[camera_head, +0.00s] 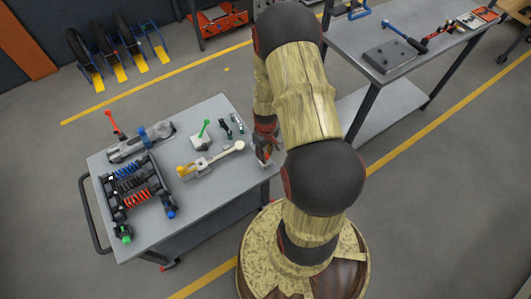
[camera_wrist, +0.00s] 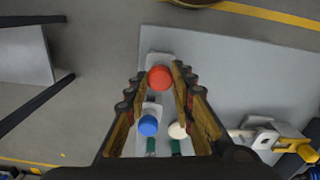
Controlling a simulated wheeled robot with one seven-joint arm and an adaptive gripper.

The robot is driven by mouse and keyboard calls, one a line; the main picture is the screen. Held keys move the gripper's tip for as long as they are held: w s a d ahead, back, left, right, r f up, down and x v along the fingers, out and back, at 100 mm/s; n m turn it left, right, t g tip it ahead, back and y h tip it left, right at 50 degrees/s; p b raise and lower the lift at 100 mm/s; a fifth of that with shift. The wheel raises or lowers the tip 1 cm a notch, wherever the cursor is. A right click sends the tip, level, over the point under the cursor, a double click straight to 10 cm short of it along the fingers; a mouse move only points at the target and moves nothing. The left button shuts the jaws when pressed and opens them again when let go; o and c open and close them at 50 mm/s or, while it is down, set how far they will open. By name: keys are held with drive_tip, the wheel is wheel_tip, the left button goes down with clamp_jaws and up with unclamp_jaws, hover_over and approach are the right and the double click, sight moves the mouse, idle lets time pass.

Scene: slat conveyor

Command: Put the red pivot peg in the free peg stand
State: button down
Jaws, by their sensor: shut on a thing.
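My gripper (camera_head: 264,151) is at the right edge of the cart top, pointing down. In the wrist view its fingers (camera_wrist: 161,84) are closed around a peg with a round red head (camera_wrist: 160,78). A pale block, apparently a peg stand (camera_head: 265,163), is just under the fingertips; part of it shows in the wrist view (camera_wrist: 158,57). The fingers hide the peg's lower part, so I cannot tell whether it is in the stand. A green-headed peg (camera_head: 205,127) stands in another pale stand (camera_head: 201,142).
A pale link with a yellow end (camera_head: 183,171) lies left of my gripper. Small parts with blue (camera_wrist: 148,125) and cream (camera_wrist: 178,130) tops stand close behind it. A rack of coil springs (camera_head: 132,186) fills the cart's left. A workbench (camera_head: 350,30) stands beyond, right.

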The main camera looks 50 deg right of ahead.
idle(0.4)
drive_tip(key=c, duration=1.4)
unclamp_jaws()
wheel_tip(320, 180, up, 12)
drive_tip(key=s+a+r+t, duration=0.2)
drive_tip(key=a+r, duration=0.5)
drive_tip(key=r, duration=0.4)
drive_tip(key=s+a+r+t, duration=0.1)
drive_tip(key=s+a+r, duration=0.2)
drive_tip(key=a+r, duration=0.5)
drive_tip(key=s+a+r+n+t, duration=0.1)
drive_tip(key=s+a+r+t, duration=0.1)
drive_tip(key=a+r, duration=0.5)
drive_tip(key=shift+s+a+r+t, duration=0.1)
drive_tip(key=shift+a+r, duration=0.05)
drive_tip(key=shift+r, duration=0.95)
drive_tip(key=shift+s+a+r+t, duration=0.1)
drive_tip(key=shift+r, duration=1)
drive_tip(key=shift+s+a+r+t, duration=0.1)
drive_tip(key=shift+a+r, duration=0.05)
drive_tip(key=shift+r, duration=0.95)
